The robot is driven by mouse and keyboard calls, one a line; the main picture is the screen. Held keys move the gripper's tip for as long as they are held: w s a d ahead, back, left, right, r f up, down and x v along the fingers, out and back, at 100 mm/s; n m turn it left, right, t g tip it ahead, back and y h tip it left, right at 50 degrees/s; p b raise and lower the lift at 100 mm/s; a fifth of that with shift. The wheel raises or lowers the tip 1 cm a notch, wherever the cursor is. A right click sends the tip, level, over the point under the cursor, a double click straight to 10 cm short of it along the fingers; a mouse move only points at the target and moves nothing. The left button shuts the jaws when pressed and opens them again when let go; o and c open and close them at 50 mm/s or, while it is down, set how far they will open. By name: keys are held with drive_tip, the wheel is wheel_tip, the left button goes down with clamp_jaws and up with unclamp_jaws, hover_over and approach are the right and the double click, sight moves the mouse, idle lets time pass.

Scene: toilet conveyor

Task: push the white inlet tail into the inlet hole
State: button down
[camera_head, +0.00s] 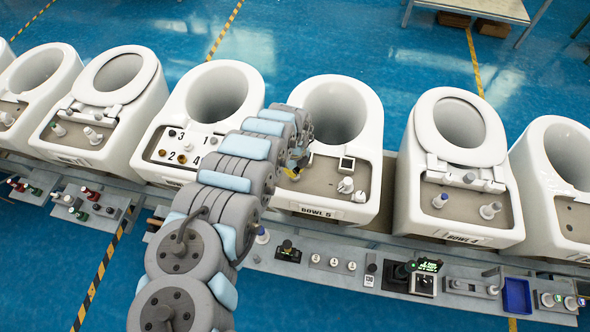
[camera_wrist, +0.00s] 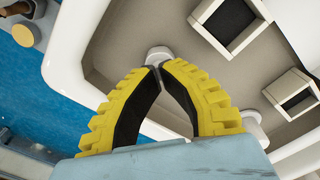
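My gripper (camera_wrist: 157,68) has yellow ribbed fingers with black pads, and its tips come together in the wrist view. A small white round-topped part (camera_wrist: 158,53), probably the white inlet tail, shows right at the fingertips. I cannot tell whether the tips grip it or only press against it. The inlet hole is hidden in both views. In the head view, my gripper (camera_head: 294,172) is low over the left side of the grey deck of the toilet marked BOWL 5 (camera_head: 375,110), partly hidden by my arm.
Two square white frames with dark centres (camera_wrist: 232,22) (camera_wrist: 291,95) stand right of the fingers. A white cylinder (camera_wrist: 251,120) is beside the right finger. White fittings (camera_head: 346,185) stand on the deck's right. Neighbouring toilets (camera_head: 455,150) flank this one. A parts rail (camera_head: 335,265) runs in front.

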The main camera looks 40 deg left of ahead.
drive_tip(key=shift+f, duration=0.35)
drive_tip(key=shift+r, duration=0.1)
wheel_tip(320, 180, up, 3)
drive_tip(key=shift+p, duration=1.2)
wheel_tip(320, 180, up, 12)
idle(0.4)
